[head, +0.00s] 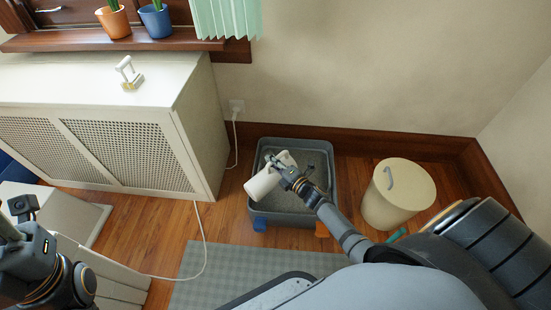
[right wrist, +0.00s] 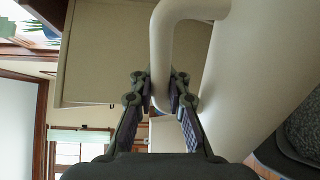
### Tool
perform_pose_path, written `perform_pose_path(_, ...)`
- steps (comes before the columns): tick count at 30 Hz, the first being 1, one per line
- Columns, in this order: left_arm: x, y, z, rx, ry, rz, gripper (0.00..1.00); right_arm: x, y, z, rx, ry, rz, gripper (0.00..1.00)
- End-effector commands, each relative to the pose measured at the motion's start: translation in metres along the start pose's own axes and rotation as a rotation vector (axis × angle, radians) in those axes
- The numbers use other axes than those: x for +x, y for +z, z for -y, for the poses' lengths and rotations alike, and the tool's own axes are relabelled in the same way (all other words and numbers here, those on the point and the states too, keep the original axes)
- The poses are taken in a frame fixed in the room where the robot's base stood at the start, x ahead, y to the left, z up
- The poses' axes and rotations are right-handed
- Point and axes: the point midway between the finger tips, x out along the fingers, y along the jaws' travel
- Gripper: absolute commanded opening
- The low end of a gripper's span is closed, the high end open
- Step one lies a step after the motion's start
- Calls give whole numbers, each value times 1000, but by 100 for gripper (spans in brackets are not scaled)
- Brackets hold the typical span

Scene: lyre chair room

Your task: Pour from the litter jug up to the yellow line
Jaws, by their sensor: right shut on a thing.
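The white litter jug (head: 262,183) is tilted above the grey litter tray (head: 249,172). My right gripper (head: 279,165) is shut on the jug's handle. In the right wrist view, the fingers of the right gripper (right wrist: 160,100) close around the handle (right wrist: 161,55), with the jug body (right wrist: 255,80) to the right. Grey grainy litter (head: 318,165) shows in the tray. I see no falling stream, and the yellow line cannot be made out. My left gripper (head: 22,207) is at the left edge, partly cut off; its opening is unclear.
A cream lidded bin (head: 398,200) stands right of the tray. A radiator cover (head: 130,150) stands left, a wall behind. A grey mat (head: 225,262) lies in front.

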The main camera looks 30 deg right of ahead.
Motion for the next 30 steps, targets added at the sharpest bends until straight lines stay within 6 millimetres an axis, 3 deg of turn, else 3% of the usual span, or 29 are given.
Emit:
perform_pose_path(5,0,0,0,0,0,0,38,1,0,-2,-3,4,-1,0)
perform_pose_path(12,-39,3,-5,0,0,0,38,2,-28,26,-203,3,13,0)
perform_pose_path(21,-37,3,-5,0,0,-1,38,2,-32,22,-251,3,16,0)
perform_pose_path(30,-21,2,-3,0,0,-1,38,0,-52,-17,-501,3,33,0)
